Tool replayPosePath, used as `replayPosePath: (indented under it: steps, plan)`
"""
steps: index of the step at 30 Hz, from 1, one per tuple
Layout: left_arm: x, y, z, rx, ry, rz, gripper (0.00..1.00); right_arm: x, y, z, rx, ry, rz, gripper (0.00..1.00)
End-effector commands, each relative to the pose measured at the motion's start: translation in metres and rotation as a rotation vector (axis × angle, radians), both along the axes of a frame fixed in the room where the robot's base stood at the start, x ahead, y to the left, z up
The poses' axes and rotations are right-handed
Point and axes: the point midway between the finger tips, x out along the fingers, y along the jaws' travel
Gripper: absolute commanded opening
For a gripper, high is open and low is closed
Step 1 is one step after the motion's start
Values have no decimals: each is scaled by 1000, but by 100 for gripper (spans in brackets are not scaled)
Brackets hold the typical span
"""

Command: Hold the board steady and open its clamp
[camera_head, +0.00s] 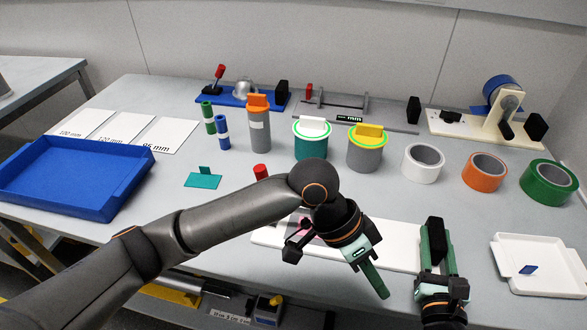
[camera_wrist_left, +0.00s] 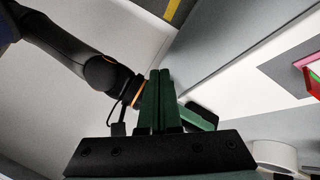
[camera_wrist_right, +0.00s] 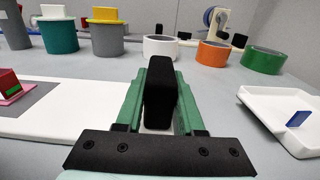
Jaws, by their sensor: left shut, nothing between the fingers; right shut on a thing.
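A long white board (camera_head: 395,259) lies at the table's front, partly hidden behind my left arm. A black block (camera_wrist_right: 160,95) stands at its right end. My right gripper (camera_head: 434,250) is shut on this block, with a finger on each side.
A blue tray (camera_head: 60,190) is at left and a white tray (camera_head: 545,258) at right. Two lidded canisters (camera_head: 310,142) and several tape rolls (camera_head: 423,163) stand behind the board. A blue board with a red lever (camera_head: 240,97) is at the back.

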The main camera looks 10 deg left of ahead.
Motion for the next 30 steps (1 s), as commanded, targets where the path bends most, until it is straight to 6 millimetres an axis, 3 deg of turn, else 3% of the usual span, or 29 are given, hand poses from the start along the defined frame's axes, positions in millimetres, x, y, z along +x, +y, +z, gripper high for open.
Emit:
replayPosePath:
  steps: [1, 11, 21, 30]
  plan:
    - [8, 3, 6, 55, 1, 14, 0, -1, 0, -7, 0, 16, -2, 0]
    - [51, 40, 48, 423, 17, 217, 0, -1, 0, -7, 0, 16, -2, 0]
    - [91, 90, 130, 744, -42, 589, 0, -1, 0, -7, 1, 17, -3, 0]
    - [102, 120, 190, 872, -90, 860, 0, -1, 0, -7, 1, 17, -3, 0]
